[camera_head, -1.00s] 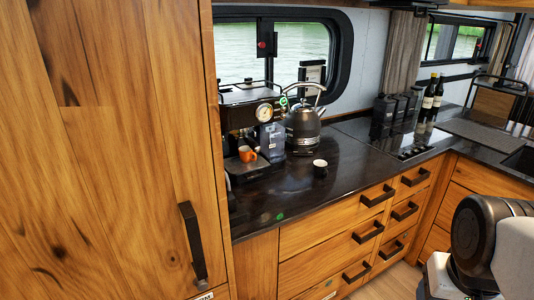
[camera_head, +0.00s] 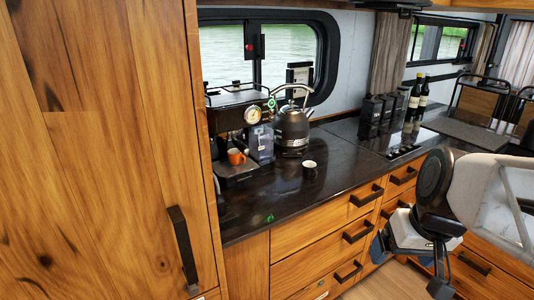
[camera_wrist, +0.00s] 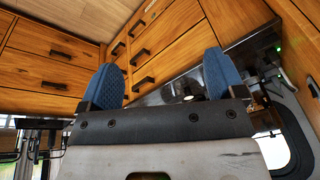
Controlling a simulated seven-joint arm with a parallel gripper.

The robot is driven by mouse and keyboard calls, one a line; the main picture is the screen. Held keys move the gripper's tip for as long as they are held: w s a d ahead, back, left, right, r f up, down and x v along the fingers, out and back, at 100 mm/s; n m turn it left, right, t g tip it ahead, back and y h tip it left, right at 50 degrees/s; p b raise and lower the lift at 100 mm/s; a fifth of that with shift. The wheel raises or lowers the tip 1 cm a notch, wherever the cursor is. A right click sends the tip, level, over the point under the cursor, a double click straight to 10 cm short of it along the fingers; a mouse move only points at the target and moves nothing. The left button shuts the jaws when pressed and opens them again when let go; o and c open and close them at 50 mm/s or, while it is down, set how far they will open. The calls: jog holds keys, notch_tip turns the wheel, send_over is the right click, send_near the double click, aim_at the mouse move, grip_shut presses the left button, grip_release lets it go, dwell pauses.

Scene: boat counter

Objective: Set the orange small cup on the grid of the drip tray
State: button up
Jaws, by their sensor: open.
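The small orange cup (camera_head: 236,157) is at the coffee machine (camera_head: 240,118), under its brew head. It appears to stand upright on the drip tray (camera_head: 240,172); the contact with the grid is too small to make out. My gripper (camera_wrist: 160,80) is open and empty in the wrist view, with its two blue fingers wide apart. In the head view my arm is at the right, in front of the drawers, well away from the cup.
A small dark cup with a pale inside (camera_head: 309,169) stands on the dark counter (camera_head: 275,197). A kettle (camera_head: 292,130) is beside the machine. Black canisters (camera_head: 375,115) and bottles (camera_head: 418,95) stand farther right. A tall wooden cabinet (camera_head: 100,150) borders the left.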

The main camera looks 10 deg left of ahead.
jog(key=w+a+f+n+y, duration=0.1)
jog(key=w+a+n+y, duration=0.2)
jog(key=w+a, duration=0.8)
jog(key=w+a+f+n+y, duration=0.1)
jog(key=w+a+n+y, duration=0.45)
jog(key=w, duration=0.85)
jog(key=w+a+f+n, duration=0.1)
jog(key=w+a, duration=0.9)
jog(key=w, duration=0.3)
jog(key=n+t+y, duration=0.2)
jog(key=n+y, duration=0.1)
send_near(240, 156)
jog(key=d, duration=0.1)
jog(key=shift+d, duration=0.25)
jog(key=shift+w+a+f, duration=0.1)
jog(key=shift+a+f, duration=0.05)
jog(key=shift+x, duration=2.85)
jog(key=shift+f, duration=0.15)
jog(key=shift+x, duration=2.95)
jog(key=shift+f, duration=0.1)
